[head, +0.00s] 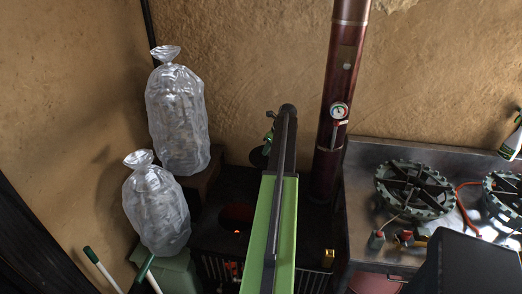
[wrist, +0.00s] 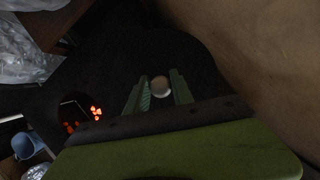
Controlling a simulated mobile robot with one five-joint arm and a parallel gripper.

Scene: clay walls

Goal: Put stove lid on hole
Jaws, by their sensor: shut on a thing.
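The black stove (head: 215,250) stands against the clay wall in the head view. Its round open hole (head: 236,215) shows a red glow; in the wrist view the hole (wrist: 85,115) shows glowing embers at the left. My gripper (wrist: 160,92) has its green fingers on either side of a pale round knob (wrist: 160,86) and is shut on it. The knob belongs to the dark stove lid (head: 258,157), which shows beside my arm, behind and right of the hole. The lid's outline is hard to tell against the dark stove in the wrist view. I cannot tell whether it touches the stove.
A dark red stovepipe (head: 335,100) with a gauge rises right of my arm. Filled clear plastic bags (head: 178,120) stand at the left. A metal counter (head: 365,165) with gas burners (head: 415,190) lies to the right. The clay wall (wrist: 260,50) is close in the wrist view.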

